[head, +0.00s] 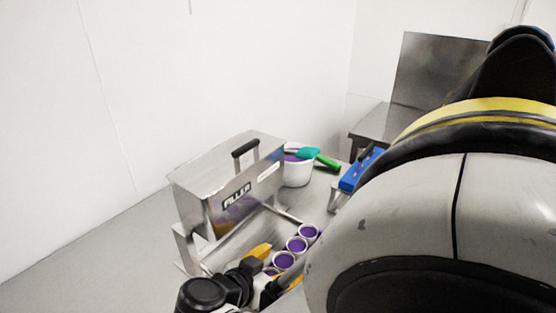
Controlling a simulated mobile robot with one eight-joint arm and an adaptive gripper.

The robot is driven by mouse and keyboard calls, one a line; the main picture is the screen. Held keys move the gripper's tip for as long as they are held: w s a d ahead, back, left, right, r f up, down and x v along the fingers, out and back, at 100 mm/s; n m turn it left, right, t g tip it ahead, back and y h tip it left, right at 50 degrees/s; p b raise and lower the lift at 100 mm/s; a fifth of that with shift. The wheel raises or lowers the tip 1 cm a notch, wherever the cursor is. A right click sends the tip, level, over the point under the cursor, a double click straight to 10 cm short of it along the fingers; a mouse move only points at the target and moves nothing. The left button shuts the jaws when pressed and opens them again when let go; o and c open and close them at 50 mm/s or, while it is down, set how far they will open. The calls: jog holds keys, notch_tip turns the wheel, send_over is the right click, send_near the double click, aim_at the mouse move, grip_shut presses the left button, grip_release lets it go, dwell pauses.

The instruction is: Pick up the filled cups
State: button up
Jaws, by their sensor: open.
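Several white cups filled with purple stand in a row in front of the steel filler (225,190), which is labelled FILLER. The far cup (308,232), the middle cup (297,244) and a nearer cup (284,261) show clearly. The nearest visible cup (271,271) is partly hidden by my gripper. My gripper (277,268), with yellow-orange fingers, is open at the near end of the row. It is close to the nearest cup; whether the fingers are around it or touching it, I cannot tell.
A white bucket (298,174) of purple mix stands behind the cups, with a teal and green spatula (318,157) across its top. A blue object (360,170) lies to the right. My arm hides the right side. A steel table (370,122) stands behind.

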jog(key=b+x, duration=0.1)
jog(key=x, duration=0.3)
jog(key=shift+w+f+b, duration=0.15)
jog(key=shift+w+b, duration=0.15)
jog(key=shift+b, duration=0.05)
jog(key=c, duration=1.5)
jog(key=shift+r, duration=0.2)
